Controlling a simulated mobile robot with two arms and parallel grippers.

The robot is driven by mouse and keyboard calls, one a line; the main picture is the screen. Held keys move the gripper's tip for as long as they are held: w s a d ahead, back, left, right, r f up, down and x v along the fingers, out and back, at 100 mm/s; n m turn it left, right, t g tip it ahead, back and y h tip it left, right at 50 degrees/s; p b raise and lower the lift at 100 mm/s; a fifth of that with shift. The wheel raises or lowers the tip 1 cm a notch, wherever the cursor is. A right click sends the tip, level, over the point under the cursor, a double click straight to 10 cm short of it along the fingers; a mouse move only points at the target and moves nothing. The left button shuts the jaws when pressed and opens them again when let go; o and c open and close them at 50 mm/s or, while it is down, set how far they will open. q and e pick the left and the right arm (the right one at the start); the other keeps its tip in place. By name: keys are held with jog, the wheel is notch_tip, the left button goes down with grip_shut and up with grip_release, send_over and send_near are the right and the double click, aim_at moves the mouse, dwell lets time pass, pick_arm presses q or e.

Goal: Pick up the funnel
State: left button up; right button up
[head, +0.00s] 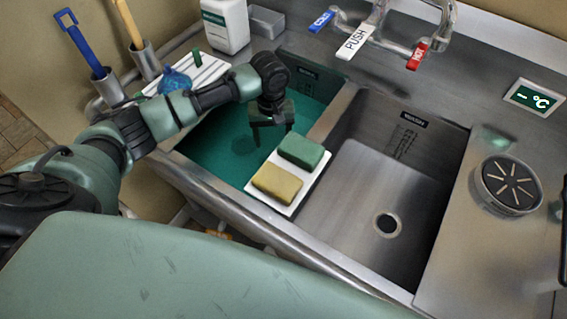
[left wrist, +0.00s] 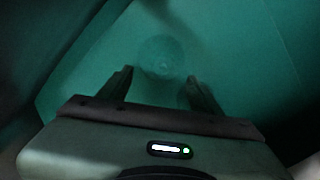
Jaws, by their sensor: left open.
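No funnel can be made out for certain. A faint round shape (head: 236,144) lies under the green water of the left basin; whether it is a funnel or the drain I cannot tell. In the left wrist view this round shape (left wrist: 160,55) is dim, just beyond the fingertips. A translucent blue object (head: 175,79) on the white ribbed rack could also be a funnel; its form is unclear. My left gripper (head: 272,122) points down over the left basin, open, with nothing between its fingers (left wrist: 158,87). My right gripper is out of view.
A white board with a green sponge (head: 301,152) and a yellow sponge (head: 277,184) lies across the basin divider, close to my left gripper. The right basin (head: 350,190) is empty.

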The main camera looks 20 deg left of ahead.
aim_at(272, 150)
pick_arm(q)
jog(key=shift+a+f, duration=0.1)
jog(key=shift+f, duration=0.3)
notch_tip(272, 150, down, 6)
jog(key=shift+s+r, duration=0.15)
jog(key=shift+r, duration=0.05)
jog(key=shift+a+f, duration=0.1)
jog(key=shift+f, duration=0.45)
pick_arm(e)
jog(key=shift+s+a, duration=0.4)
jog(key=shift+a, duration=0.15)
pick_arm(q)
jog(key=c, duration=1.1)
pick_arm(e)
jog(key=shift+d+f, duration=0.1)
